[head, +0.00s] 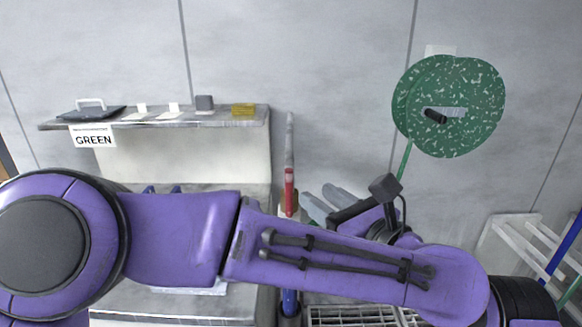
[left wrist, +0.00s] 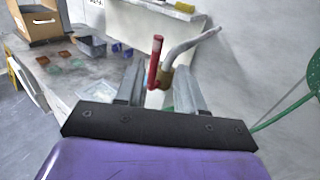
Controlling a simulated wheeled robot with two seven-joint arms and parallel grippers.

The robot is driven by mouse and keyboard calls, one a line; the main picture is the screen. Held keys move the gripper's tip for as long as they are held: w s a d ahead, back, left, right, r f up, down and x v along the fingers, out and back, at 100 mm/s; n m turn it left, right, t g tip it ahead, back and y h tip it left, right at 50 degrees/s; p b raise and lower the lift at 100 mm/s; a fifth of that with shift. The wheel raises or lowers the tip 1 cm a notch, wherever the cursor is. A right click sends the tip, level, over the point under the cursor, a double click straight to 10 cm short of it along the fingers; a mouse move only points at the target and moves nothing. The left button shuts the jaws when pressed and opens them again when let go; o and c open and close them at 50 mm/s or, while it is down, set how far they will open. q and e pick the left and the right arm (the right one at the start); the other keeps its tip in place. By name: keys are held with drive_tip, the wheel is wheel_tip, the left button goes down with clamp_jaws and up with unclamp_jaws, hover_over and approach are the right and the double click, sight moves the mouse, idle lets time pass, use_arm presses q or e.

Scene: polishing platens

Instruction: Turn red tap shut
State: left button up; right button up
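The red tap (head: 289,190) is in the middle of the head view, in front of the wall and right of the shelf unit. In the left wrist view its red lever (left wrist: 155,62) points up beside a brass body (left wrist: 165,78) and a grey spout (left wrist: 192,42). My left gripper (head: 328,203) is just right of the tap in the head view. In the left wrist view its two grey fingers are spread apart, with the tap showing in the gap beyond them. Whether they touch it cannot be told. My right gripper is in neither view.
A shelf (head: 185,121) labelled GREEN holds small items. A green speckled disc (head: 470,120) hangs on the wall, with a green hose below it. A white rack (head: 515,240) stands at right. A grating (head: 350,315) lies below. A box (left wrist: 38,18) stands on a bench.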

sight(291, 178)
use_arm(q)
drive_tip(key=x, duration=0.1)
drive_tip(key=p+x, duration=0.1)
drive_tip(key=x, duration=0.1)
drive_tip(key=r+p+x, duration=0.1)
drive_tip(key=shift+w+a, duration=0.1)
drive_tip(key=shift+a, duration=0.45)
drive_tip(key=x, duration=0.1)
drive_tip(key=p+x, duration=0.1)
drive_tip(key=x, duration=0.2)
drive_tip(key=shift+w+a+f+p, duration=0.1)
drive_tip(key=shift+w+f+p, duration=0.2)
drive_tip(key=shift+w+f, duration=0.1)
drive_tip(key=shift+s, duration=0.1)
drive_tip(key=shift+c, duration=0.3)
clamp_jaws()
